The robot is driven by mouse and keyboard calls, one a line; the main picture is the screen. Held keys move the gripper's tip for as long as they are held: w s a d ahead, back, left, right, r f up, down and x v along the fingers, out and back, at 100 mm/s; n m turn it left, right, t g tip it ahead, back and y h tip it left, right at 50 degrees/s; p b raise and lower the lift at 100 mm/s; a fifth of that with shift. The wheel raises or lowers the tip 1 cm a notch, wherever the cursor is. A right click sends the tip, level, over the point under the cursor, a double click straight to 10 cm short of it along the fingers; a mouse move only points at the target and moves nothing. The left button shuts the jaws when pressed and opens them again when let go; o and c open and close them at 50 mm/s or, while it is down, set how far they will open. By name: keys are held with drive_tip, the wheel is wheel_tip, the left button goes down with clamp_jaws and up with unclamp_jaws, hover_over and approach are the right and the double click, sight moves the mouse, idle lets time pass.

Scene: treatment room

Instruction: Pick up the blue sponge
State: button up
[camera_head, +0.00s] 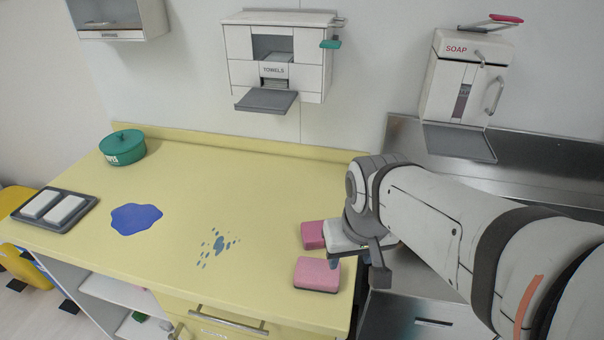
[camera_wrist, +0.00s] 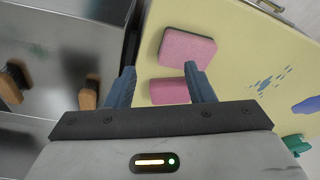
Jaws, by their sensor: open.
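No blue sponge can be made out in either view. Two pink sponges with dark undersides lie on the yellow counter near its right edge: a near one (camera_head: 317,274) and a far one (camera_head: 313,235). In the wrist view the near sponge (camera_wrist: 187,49) lies beyond the fingertips, and the far sponge (camera_wrist: 169,91) shows between the fingers, close to one of them. My gripper (camera_head: 354,262) is open and empty, pointing down by the counter's right edge; its spread fingers (camera_wrist: 159,70) show in the wrist view. My wrist partly covers the area beside the far sponge.
The yellow counter (camera_head: 180,200) bears a blue puddle (camera_head: 136,218), blue splatter (camera_head: 219,243), a green lidded pot (camera_head: 123,147) and a dark tray (camera_head: 78,217) with two white blocks. A towel dispenser (camera_head: 279,60) and soap dispenser (camera_head: 464,85) hang behind. Brushes (camera_wrist: 88,94) lie on steel.

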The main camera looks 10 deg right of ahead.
drive_tip(key=o, duration=0.6)
drive_tip(key=w+a+r+g+p, duration=0.1)
drive_tip(key=w+p, duration=0.2)
drive_tip(key=w, duration=0.4)
drive_tip(key=shift+a+r+p, duration=0.15)
drive_tip(key=shift+r+p, duration=0.15)
drive_tip(key=shift+p, duration=0.1)
drive_tip(key=o, duration=0.5)
drive_tip(key=shift+g, duration=0.8)
drive_tip(key=w+f+p, duration=0.1)
drive_tip(key=w, duration=0.2)
drive_tip(key=w+f+p, duration=0.1)
drive_tip(key=w+p, duration=0.1)
drive_tip(key=w, duration=0.1)
drive_tip(key=w+f+p, duration=0.1)
drive_tip(key=w, duration=0.2)
drive_tip(key=shift+f, duration=0.1)
drive_tip(key=shift+w+f+p, duration=0.25)
drive_tip(key=shift+f+p, duration=0.15)
drive_tip(key=shift+f, duration=0.1)
drive_tip(key=shift+s+f+p, duration=0.1)
drive_tip(key=shift+f+p, duration=0.55)
drive_tip(key=shift+f, duration=3.05)
